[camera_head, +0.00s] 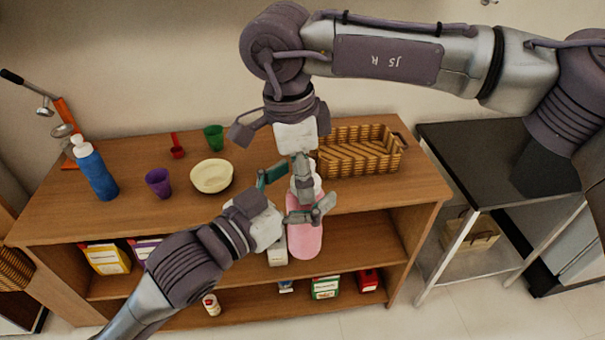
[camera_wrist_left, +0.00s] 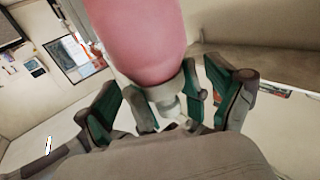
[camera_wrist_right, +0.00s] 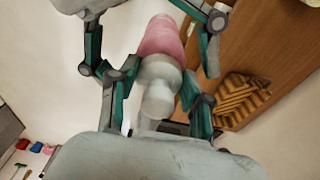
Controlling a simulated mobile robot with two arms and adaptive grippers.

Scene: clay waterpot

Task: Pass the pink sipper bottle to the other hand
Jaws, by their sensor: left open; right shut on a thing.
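The pink sipper bottle (camera_head: 305,235) has a pink body and a white top. It hangs upright in front of the wooden shelf unit's edge. My right gripper (camera_head: 304,182) reaches down from above and is shut on the white top; the right wrist view shows the white top (camera_wrist_right: 158,80) between its fingers. My left gripper (camera_head: 296,194) is open, with its fingers on either side of the bottle's upper part, just below the right fingers. In the left wrist view the pink body (camera_wrist_left: 145,35) fills the upper middle. Whether the left fingers touch the bottle is unclear.
The wooden shelf top (camera_head: 120,215) carries a blue bottle (camera_head: 96,172), a purple cup (camera_head: 159,182), a cream bowl (camera_head: 211,176), a green cup (camera_head: 213,137), a red scoop (camera_head: 177,148) and a wicker basket (camera_head: 358,152) close behind the grippers. A dark table (camera_head: 470,150) stands right.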

